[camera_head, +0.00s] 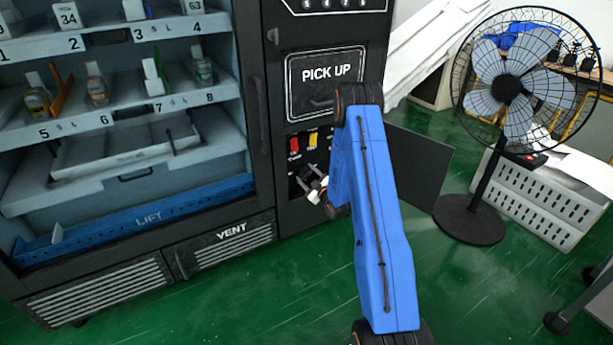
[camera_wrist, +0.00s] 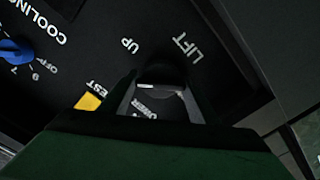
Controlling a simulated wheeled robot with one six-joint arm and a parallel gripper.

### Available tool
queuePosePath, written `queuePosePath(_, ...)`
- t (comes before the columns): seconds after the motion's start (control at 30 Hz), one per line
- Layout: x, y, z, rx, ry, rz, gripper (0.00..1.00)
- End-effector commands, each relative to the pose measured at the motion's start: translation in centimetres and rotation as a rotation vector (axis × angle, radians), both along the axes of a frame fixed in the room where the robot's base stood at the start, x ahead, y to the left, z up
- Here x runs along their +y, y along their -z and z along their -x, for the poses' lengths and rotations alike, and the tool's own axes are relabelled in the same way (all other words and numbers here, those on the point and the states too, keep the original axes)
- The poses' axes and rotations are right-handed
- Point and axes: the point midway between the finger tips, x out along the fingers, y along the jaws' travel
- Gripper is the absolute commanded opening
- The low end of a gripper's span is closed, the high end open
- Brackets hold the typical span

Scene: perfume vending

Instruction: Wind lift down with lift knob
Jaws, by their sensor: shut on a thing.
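The dark lift knob (camera_wrist: 160,76) is in the upper middle of the wrist view, beside the printed words LIFT and UP on a black panel. My gripper (camera_wrist: 160,97) is shut on the knob, with one finger on each side. In the head view my gripper (camera_head: 316,188) is at the control panel below the PICK UP door, and the knob there is mostly hidden. A blue strip marked LIFT (camera_head: 148,217) runs along the bottom of the cabinet. A white tray (camera_head: 85,165) sits above it, below the lower bottle shelf.
A blue cooling knob (camera_wrist: 18,52) and a yellow part (camera_wrist: 89,102) are near my gripper. Red (camera_head: 294,144) and yellow (camera_head: 313,139) parts are on the panel. A fan (camera_head: 508,88) stands at right. Green floor (camera_head: 290,290) in front is clear.

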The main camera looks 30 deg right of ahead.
Motion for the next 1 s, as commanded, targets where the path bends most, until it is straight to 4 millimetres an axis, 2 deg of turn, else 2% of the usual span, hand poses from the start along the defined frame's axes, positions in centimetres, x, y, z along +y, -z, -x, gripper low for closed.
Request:
queuePosePath(0.7, 0.2, 0.26, 0.05, -0.017, -0.002, 0.569, 0.33)
queuePosePath(1.0, 0.24, 0.35, 0.06, -0.023, -0.001, 0.748, 0.33)
